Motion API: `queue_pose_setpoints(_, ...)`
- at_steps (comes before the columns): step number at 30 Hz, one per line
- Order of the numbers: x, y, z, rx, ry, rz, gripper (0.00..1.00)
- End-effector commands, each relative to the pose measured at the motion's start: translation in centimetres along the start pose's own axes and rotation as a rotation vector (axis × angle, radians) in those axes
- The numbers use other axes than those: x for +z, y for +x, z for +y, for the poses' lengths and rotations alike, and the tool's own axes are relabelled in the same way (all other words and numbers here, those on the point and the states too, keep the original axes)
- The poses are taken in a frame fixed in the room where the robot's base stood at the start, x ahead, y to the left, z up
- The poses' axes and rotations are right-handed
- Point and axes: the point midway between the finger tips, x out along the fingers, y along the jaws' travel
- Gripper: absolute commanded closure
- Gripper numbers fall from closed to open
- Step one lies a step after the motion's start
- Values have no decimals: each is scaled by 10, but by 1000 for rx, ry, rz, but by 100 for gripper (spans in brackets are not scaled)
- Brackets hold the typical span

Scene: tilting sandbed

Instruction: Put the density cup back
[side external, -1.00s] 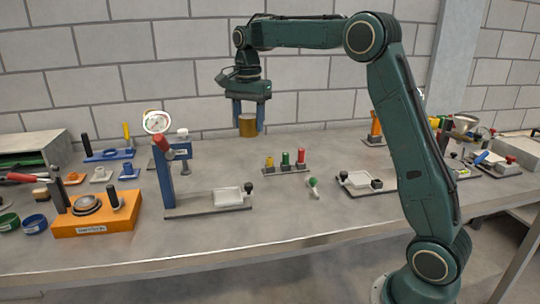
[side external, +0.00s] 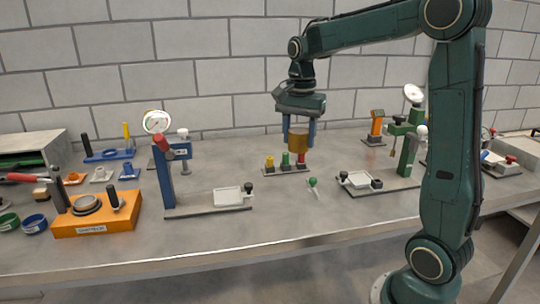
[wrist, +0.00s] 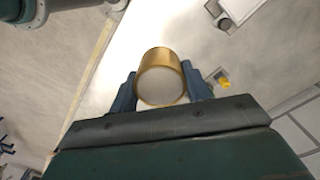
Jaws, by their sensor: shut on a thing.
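The density cup (side external: 299,144) is a brass-coloured cylinder. My gripper (side external: 299,138) is shut on it, with one blue finger on each side, and holds it upright above the table. In the side view the cup is in front of or above the rack with yellow, green and red pieces (side external: 286,168); the exact depth is hard to tell. In the wrist view the cup (wrist: 162,76) sits between the fingers (wrist: 160,88), showing a pale round face. I cannot identify the place where the cup belongs.
A blue gauge stand (side external: 168,165) with a white tray is at left, and a green gauge stand (side external: 407,145) is at right. An orange block (side external: 95,219) with a round dish is at front left. The front middle of the table (side external: 270,225) is clear.

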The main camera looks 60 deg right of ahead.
Motion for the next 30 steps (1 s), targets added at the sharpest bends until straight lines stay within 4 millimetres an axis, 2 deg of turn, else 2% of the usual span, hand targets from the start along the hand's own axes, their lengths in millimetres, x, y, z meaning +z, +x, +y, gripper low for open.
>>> queue_pose_setpoints(5,0,4,0,0,0,0,81)
queue_pose_setpoints(10,0,23,0,3,0,-2,81)
queue_pose_setpoints(30,0,143,0,3,0,-2,81)
